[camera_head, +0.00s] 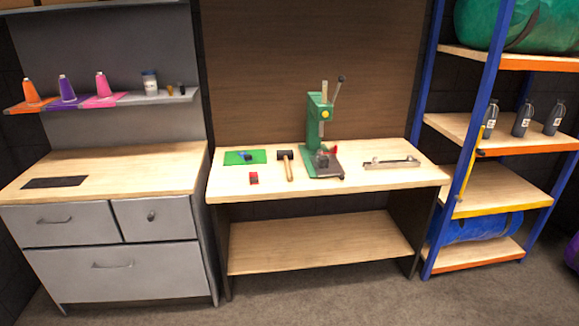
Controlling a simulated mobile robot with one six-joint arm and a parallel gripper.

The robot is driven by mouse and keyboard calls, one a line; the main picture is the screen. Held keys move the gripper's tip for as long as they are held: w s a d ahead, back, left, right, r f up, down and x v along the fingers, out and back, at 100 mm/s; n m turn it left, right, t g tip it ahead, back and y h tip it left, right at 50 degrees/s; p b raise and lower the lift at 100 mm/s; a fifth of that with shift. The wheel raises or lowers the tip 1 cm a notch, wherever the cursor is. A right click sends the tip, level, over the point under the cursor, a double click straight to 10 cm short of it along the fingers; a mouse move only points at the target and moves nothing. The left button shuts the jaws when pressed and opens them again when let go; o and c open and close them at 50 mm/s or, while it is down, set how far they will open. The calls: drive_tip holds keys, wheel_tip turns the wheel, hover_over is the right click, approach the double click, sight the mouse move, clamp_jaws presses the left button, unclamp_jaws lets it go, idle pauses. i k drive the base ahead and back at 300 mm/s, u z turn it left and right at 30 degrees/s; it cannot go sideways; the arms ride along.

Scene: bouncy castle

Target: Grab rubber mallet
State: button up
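The rubber mallet (287,164) lies on the wooden top of the middle workbench (388,178). It has a dark head toward the back and a light wooden handle pointing toward the front edge. It lies just left of the green press. Nothing covers it. My gripper is not in view.
A green press (318,135) stands right of the mallet, close to it. A green mat (245,157) and a small red item (253,178) lie to its left. A metal bar (391,163) lies at right. Drawers (110,252) and a blue shelf rack (489,100) flank the bench.

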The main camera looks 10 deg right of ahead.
sight(287, 154)
drive_tip(key=k, duration=0.85)
drive_tip(key=u, duration=0.3)
drive_tip(key=i, duration=0.5)
drive_tip(key=u, duration=0.9)
drive_tip(key=i, duration=2.3)
drive_tip(key=z, duration=0.55)
